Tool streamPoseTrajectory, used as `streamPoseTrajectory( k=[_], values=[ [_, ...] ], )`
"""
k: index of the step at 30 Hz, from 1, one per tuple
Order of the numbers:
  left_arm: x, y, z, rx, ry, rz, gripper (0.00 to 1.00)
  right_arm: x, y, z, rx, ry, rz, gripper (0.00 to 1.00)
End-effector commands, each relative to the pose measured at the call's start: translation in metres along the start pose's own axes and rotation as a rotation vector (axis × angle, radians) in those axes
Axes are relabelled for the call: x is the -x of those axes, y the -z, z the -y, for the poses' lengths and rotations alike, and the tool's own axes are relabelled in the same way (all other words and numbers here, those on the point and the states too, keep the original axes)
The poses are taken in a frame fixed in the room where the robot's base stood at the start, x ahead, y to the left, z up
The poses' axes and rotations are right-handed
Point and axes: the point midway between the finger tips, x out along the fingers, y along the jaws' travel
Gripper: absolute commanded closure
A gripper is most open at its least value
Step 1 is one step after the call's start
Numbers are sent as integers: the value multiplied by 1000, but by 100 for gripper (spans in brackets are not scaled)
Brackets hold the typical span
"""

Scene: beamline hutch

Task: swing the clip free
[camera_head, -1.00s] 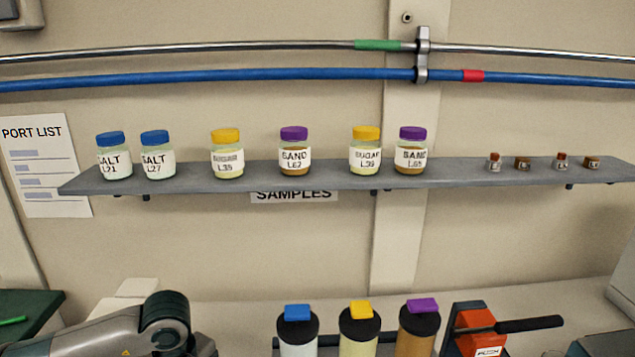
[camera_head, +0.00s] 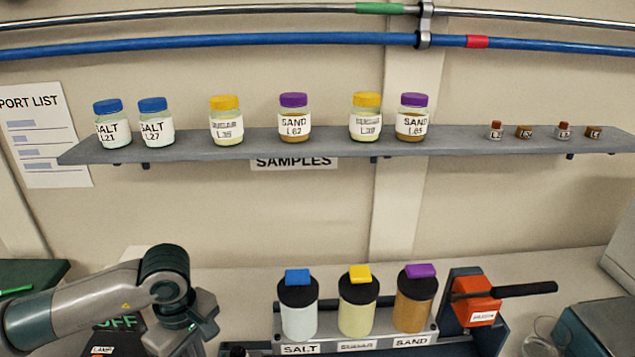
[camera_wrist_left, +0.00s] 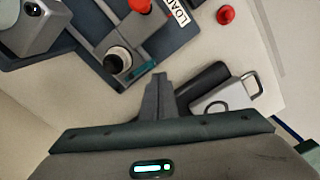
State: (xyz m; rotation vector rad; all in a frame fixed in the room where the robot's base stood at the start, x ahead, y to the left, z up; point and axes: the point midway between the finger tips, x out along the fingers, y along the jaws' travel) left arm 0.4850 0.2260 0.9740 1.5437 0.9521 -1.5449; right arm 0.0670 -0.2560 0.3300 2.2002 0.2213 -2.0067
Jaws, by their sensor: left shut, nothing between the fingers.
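My left gripper (camera_wrist_left: 158,78) is shut and empty, its narrow fingers together in the left wrist view. In the head view my left gripper (camera_head: 203,322) is at the lower left, left of the row of dispensers. In the left wrist view a pale grey piece with an open loop (camera_wrist_left: 236,97) lies just right of the fingers, beside a black cylinder (camera_wrist_left: 203,84). This looped piece may be the clip, but I cannot tell for sure. The fingers partly hide the cylinder's near end. My right gripper is not in view.
Dispensers with blue (camera_head: 298,277), yellow (camera_head: 359,275) and purple (camera_head: 420,271) tops stand in a rack. An orange handled device (camera_head: 477,303) is to their right. Jars line a grey shelf (camera_head: 260,148). A dark tray (camera_wrist_left: 85,62) and red button (camera_wrist_left: 226,15) show in the wrist view.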

Motion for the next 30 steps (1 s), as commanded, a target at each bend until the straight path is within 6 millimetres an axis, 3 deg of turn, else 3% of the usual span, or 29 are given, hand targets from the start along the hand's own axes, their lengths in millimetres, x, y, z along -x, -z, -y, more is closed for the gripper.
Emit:
streamPoseTrajectory(
  k=[18,30],
  values=[
    [40,6,3,0,-1,0,100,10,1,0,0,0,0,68],
    [42,6,4,0,-1,0,100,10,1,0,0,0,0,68]
  ],
)
